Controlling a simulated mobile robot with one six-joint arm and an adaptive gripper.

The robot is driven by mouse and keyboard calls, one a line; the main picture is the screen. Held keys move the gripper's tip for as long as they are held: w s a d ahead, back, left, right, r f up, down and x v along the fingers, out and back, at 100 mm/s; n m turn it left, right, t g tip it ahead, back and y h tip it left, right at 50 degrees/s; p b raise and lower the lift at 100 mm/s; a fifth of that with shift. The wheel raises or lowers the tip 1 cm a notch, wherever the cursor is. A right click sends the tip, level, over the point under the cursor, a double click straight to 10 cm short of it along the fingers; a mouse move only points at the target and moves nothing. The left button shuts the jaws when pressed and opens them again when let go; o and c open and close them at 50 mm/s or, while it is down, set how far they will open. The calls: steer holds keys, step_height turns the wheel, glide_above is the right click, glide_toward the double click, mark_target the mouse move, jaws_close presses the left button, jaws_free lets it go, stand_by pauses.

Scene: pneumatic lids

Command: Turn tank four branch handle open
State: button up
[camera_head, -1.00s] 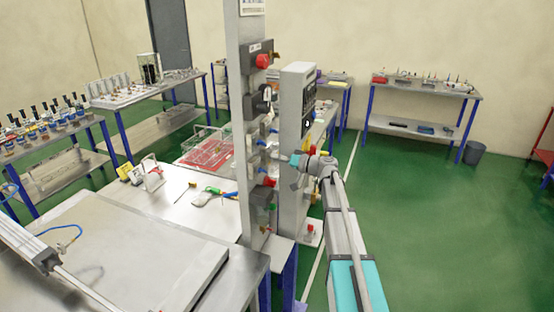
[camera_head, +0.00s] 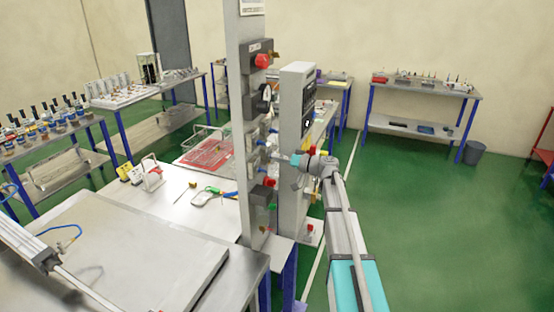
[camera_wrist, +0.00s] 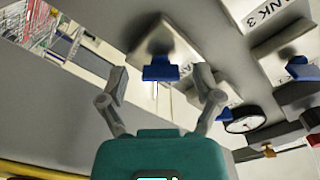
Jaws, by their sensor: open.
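In the wrist view a blue handle (camera_wrist: 160,68) sits on a pale block (camera_wrist: 165,42) on the grey panel. My gripper (camera_wrist: 159,80) is open, with one finger on each side of this handle and a gap to it on both sides. A second blue handle (camera_wrist: 302,69) is to the right, near a plate marked TANK 3 (camera_wrist: 268,14). In the head view my gripper (camera_head: 281,157) points left at the grey upright post (camera_head: 246,130); the handle it faces is hard to make out there.
A second grey column (camera_head: 292,190) stands close beside my gripper. The post carries a red knob (camera_head: 262,60) and a gauge (camera_head: 266,98). A gauge (camera_wrist: 243,119) also shows in the wrist view. A steel worktable (camera_head: 120,260) is to the left.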

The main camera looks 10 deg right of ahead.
steer(key=v, duration=1.1)
steer(key=shift+s+d, duration=0.25)
steer(key=shift+d, duration=0.05)
steer(key=s+a+f+g+h+b, duration=0.2)
steer(key=s+a+f+g+h, duration=0.4)
steer(key=s+a+f, duration=0.65)
steer(key=s+a+f+m+g+h+b, duration=0.1)
steer(key=s+f+g+h, duration=0.1)
steer(key=s+f+h, duration=0.2)
steer(key=s+a+f+m+g+h+b, duration=0.1)
steer(key=s+f+h, duration=0.3)
steer(key=s, duration=0.6)
step_height(320, 180, down, 2)
steer(key=shift+g+h, duration=0.4)
steer(key=shift+g, duration=0.3)
steer(key=shift+s+a, duration=0.15)
